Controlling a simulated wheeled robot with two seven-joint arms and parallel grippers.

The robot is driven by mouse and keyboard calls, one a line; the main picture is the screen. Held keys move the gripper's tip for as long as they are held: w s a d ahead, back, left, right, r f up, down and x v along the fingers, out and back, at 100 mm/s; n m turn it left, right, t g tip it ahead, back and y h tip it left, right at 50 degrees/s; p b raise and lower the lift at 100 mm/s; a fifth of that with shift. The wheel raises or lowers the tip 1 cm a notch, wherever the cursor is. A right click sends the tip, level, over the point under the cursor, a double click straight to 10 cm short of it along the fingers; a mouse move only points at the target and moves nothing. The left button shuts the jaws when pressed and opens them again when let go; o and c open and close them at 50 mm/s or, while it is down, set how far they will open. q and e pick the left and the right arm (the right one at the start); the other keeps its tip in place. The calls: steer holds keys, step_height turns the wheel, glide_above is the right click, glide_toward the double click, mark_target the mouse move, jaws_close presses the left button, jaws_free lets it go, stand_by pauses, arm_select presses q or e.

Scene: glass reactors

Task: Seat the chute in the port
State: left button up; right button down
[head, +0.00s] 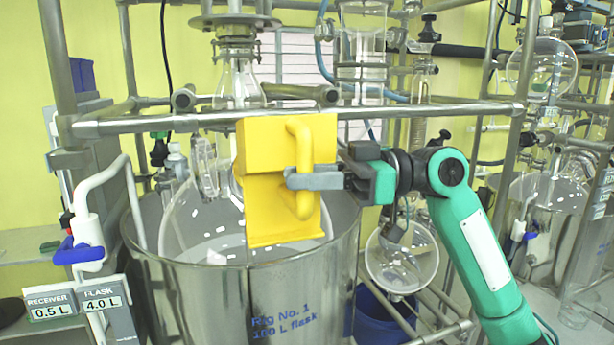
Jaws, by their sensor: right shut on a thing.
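The yellow chute (262,217) is a boxy piece with a loop handle on its right side. It is in front of the large glass flask (200,222), above the front part of the steel vessel's rim. My right gripper (302,178), on a green and grey arm from the right, is shut on the chute's handle. The chute covers part of the flask and of the horizontal rail. I cannot pick out the port; it may be behind the chute. My left gripper is not in view.
A steel vessel (240,300) marked "Rig No. 1, 100 L flask" surrounds the flask. A horizontal metal rail (420,109) crosses in front of the glassware. A white pipe with a blue valve (80,252) stands left. A round glass flask (402,258) hangs right, over a blue bucket (384,318).

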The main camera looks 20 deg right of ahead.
steer(key=shift+w+f+b, duration=0.35)
steer(key=shift+w, duration=0.1)
stand_by(0.8)
steer(key=shift+w+f+b, duration=0.55)
steer(key=shift+w+f, duration=0.35)
steer(key=shift+w, duration=0.2)
steer(key=shift+w+f+b, duration=0.55)
steer(key=shift+w+f, duration=0.3)
steer(key=shift+w, duration=0.2)
stand_by(0.3)
steer(key=c, duration=1.4)
jaws_free()
steer(key=shift+c, duration=0.2)
steer(key=shift+d+f, duration=0.1)
steer(key=s+d+b, duration=0.1)
steer(key=d+b, duration=0.3)
steer(key=d, duration=0.5)
steer(key=shift+d+f, duration=0.35)
steer(key=shift+s, duration=0.1)
steer(key=o, duration=0.6)
steer(key=shift+c, duration=0.2)
